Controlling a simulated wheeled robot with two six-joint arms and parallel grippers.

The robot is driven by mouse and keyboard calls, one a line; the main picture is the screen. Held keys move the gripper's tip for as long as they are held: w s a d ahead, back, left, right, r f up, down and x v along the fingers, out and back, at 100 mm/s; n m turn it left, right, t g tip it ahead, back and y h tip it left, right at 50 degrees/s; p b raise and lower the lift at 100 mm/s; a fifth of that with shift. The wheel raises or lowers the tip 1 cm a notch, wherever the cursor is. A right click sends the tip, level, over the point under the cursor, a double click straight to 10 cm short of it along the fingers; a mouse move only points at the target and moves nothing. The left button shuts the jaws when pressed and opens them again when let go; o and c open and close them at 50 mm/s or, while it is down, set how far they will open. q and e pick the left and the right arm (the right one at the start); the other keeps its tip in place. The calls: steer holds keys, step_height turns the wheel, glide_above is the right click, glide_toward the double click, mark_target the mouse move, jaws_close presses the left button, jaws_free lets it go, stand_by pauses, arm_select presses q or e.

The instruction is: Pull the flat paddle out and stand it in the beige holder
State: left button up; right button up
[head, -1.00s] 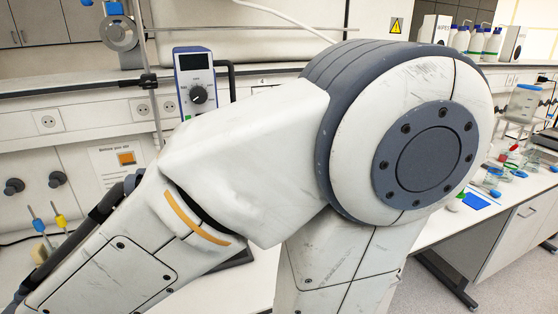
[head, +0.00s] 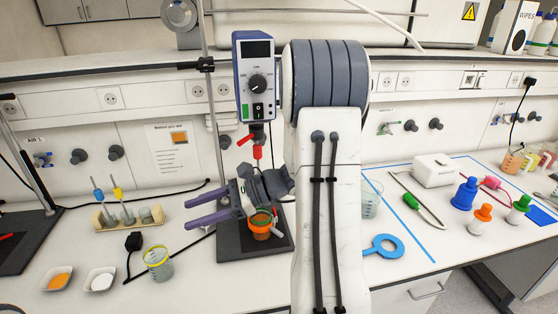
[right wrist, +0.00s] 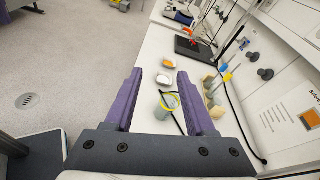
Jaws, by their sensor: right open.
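The beige holder (head: 147,222) stands on the left of the bench, with a blue-topped tool (head: 98,188) and a yellow-topped tool (head: 117,192) upright at it. It also shows in the right wrist view (right wrist: 209,83). An orange-rimmed beaker (head: 262,233) stands on the dark stirrer base, partly behind my right gripper. A flat paddle cannot be made out clearly. My right gripper (head: 186,211) is open and empty, its purple fingers pointing left above the bench, right of the holder. In the right wrist view its fingers (right wrist: 160,72) are spread wide. My left gripper is out of view.
A yellow-rimmed beaker (head: 158,263) stands in front of the holder, beside two white dishes (head: 99,280) and a black cable. The overhead stirrer (head: 255,78) rises above its dark base (head: 229,250).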

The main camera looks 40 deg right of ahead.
steer(key=w+d+r+m+t+h, duration=0.1)
steer(key=w+d+m+t+h, duration=0.15)
steer(key=d+m+t, duration=0.8)
steer(key=m+h, duration=0.1)
steer(key=h, duration=0.5)
glide_toward(261, 153)
steer(key=d+x, duration=0.1)
steer(key=x, duration=0.2)
steer(key=shift+a+p+x, duration=0.2)
steer(key=shift+p+x, duration=0.05)
steer(key=shift+x, duration=1.9)
steer(key=shift+a+p+x, duration=0.2)
steer(key=shift+a+x, duration=0.05)
steer(key=shift+x, duration=1.85)
steer(key=shift+s, duration=0.1)
jaws_close()
